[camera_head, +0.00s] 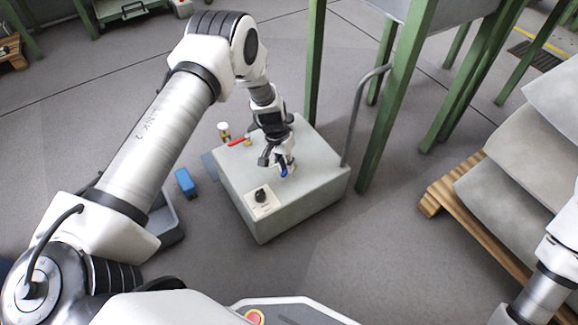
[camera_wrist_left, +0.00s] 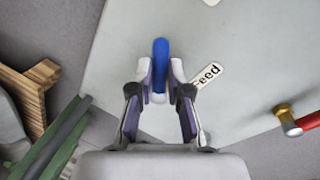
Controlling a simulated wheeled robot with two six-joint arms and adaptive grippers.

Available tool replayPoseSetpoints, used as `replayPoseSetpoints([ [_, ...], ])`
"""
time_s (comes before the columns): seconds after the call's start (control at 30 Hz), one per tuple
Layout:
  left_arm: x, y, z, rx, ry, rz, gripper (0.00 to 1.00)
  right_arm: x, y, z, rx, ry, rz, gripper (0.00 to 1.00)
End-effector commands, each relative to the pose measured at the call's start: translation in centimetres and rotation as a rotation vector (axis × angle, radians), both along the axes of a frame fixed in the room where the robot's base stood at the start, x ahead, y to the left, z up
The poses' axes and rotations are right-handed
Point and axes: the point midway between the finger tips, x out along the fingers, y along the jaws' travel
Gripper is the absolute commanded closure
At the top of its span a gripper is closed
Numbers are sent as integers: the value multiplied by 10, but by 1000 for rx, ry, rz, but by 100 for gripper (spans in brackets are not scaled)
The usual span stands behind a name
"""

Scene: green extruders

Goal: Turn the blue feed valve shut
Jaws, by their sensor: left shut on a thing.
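The blue feed valve handle (camera_wrist_left: 160,68) is on top of the pale grey-green box (camera_head: 313,200), beside a white label reading "Feed" (camera_wrist_left: 206,74). In the head view the blue handle (camera_head: 284,171) shows just below the fingertips. My left gripper (camera_head: 277,160) reaches down onto the box top. In the wrist view my left gripper (camera_wrist_left: 160,80) has one finger on each side of the blue handle and is shut on it. The valve body under the handle is mostly hidden. Part of my right arm shows at the right edge; its gripper is out of view.
A red-handled valve (camera_head: 237,141) and a black knob on a plate (camera_head: 262,197) are also on the box. A curved grey pipe (camera_head: 352,115) rises at its right. Green posts (camera_head: 398,95) stand behind. A pallet with sacks (camera_head: 520,185) is right. A blue block (camera_head: 186,183) lies left.

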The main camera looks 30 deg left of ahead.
Motion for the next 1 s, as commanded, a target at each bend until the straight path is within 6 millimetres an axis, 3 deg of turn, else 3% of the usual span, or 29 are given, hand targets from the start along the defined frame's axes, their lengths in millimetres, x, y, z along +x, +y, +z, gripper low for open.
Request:
replayPoseSetpoints([
  [0.5,6,16,-1,1,-2,-426,100,0,0,-12,0,0,0,100],
  [1.0,8,20,0,1,-1,-560,100,0,0,-15,0,0,0,100],
])
